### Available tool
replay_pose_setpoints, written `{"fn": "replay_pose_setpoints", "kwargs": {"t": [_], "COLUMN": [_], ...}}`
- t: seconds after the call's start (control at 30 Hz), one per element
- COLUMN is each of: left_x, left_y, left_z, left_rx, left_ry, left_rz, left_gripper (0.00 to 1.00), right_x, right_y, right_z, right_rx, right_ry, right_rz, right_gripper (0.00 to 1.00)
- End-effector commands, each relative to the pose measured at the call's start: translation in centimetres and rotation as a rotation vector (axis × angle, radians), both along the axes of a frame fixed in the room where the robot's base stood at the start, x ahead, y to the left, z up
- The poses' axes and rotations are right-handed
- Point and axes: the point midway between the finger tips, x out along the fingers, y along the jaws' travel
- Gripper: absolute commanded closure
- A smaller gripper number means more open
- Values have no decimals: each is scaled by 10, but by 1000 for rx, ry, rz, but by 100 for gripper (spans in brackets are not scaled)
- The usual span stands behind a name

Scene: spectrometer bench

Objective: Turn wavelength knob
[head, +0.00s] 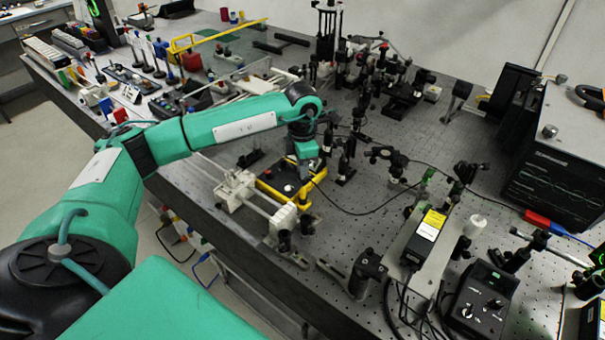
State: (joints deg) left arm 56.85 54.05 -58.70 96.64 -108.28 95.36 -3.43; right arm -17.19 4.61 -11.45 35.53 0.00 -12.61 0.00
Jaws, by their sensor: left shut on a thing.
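My left arm reaches in from the left, and my left gripper (304,173) points down at a black box with a yellow frame (267,188) near the front edge of the bench. The gripper is shut at the top of this box. What sits between its fingers is small and mostly hidden by the gripper; it appears to be the wavelength knob. A small light round part (288,187) shows on the box's top, just left of and below the fingertips. My right gripper is not in view.
White rail fixtures (236,187) stand close to the left of the box, with a white block (284,219) in front. Black optical posts (347,160) stand close on the right. A cable loops across the perforated bench (370,225). A black control box (482,299) sits at lower right.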

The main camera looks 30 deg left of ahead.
Motion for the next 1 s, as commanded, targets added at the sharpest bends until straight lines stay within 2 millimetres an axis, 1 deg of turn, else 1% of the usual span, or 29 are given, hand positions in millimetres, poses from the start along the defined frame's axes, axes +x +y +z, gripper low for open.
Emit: {"fn": "replay_pose_setpoints", "kwargs": {"t": [0.03,0.23,0.57,0.73,0.93,0.97,1.0], "left_x": [0,0,0,0,0,0,0], "left_y": [0,0,0,0,0,0,0], "left_z": [-3,-1,0,0,1,1,0], "left_rx": [0,0,-1,0,0,0,0], "left_ry": [-3,-1,-1,0,0,0,0], "left_rz": [-29,-131,-200,-204,-203,-202,-202], "left_gripper": [100,100,100,100,100,82,74], "right_x": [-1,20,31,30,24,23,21], "right_y": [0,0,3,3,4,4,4], "right_z": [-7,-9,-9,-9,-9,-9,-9], "right_rx": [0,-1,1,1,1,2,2], "right_ry": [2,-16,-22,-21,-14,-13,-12], "right_rz": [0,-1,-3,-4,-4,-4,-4], "right_gripper": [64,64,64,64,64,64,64]}}
